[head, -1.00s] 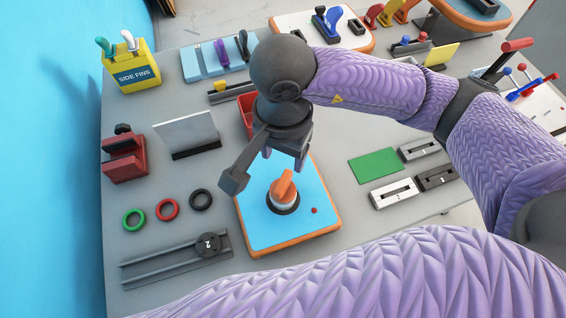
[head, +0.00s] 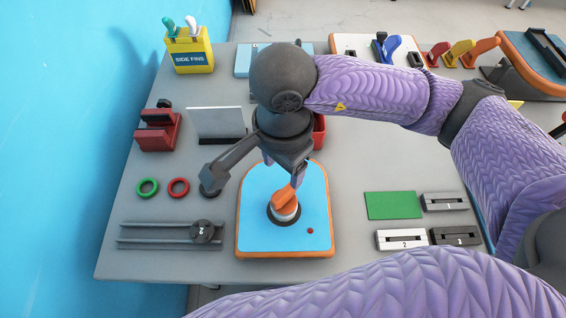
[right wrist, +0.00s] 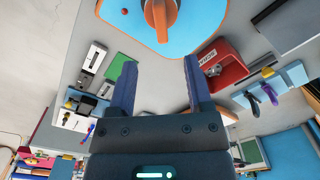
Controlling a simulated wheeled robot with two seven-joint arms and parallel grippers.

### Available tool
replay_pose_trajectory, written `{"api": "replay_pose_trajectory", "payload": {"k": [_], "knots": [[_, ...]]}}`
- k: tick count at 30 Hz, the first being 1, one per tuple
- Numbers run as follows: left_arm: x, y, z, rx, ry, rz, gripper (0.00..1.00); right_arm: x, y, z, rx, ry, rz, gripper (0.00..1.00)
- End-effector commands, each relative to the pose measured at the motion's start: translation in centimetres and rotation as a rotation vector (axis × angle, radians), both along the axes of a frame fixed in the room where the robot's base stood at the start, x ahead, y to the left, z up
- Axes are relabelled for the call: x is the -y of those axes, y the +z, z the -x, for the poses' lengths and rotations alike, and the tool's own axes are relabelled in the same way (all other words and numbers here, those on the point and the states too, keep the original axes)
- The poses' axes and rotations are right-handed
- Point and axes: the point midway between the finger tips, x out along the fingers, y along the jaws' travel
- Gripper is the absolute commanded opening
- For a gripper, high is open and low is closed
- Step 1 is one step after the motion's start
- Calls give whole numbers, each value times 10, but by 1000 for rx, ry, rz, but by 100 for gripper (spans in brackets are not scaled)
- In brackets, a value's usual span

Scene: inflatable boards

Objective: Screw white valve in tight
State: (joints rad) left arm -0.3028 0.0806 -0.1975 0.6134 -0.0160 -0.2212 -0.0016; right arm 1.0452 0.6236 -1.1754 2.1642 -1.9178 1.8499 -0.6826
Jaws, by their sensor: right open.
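A blue inflatable board (head: 256,228) with an orange rim lies on the grey table. The valve (head: 288,209) sits in a dark ring on it, with a white body and an orange knob (head: 284,199) on top. The knob also shows at the top of the right wrist view (right wrist: 160,14). My right gripper (head: 284,170) points down just above and behind the knob, its two purple fingers apart. In the right wrist view the space between the fingers (right wrist: 159,66) is empty. How far the valve is screwed in cannot be told. My left gripper is out of view.
Green (head: 147,188) and red (head: 179,188) rings and a rail (head: 160,233) lie left of the board. A red bin (head: 319,131) stands behind it. A green card (head: 393,205) and several numbered blocks (head: 401,239) lie right. Bare table separates them from the board.

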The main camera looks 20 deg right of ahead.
Motion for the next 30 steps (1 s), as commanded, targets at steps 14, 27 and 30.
{"api": "replay_pose_trajectory", "payload": {"k": [14, 27, 30], "knots": [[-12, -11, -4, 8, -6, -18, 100, 0, -85, 1, -4, -10, 1, 65], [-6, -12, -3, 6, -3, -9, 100, 0, -99, 0, -1, -8, 0, 58], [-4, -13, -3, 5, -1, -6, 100, 0, -99, 0, -1, -8, 0, 37]]}}
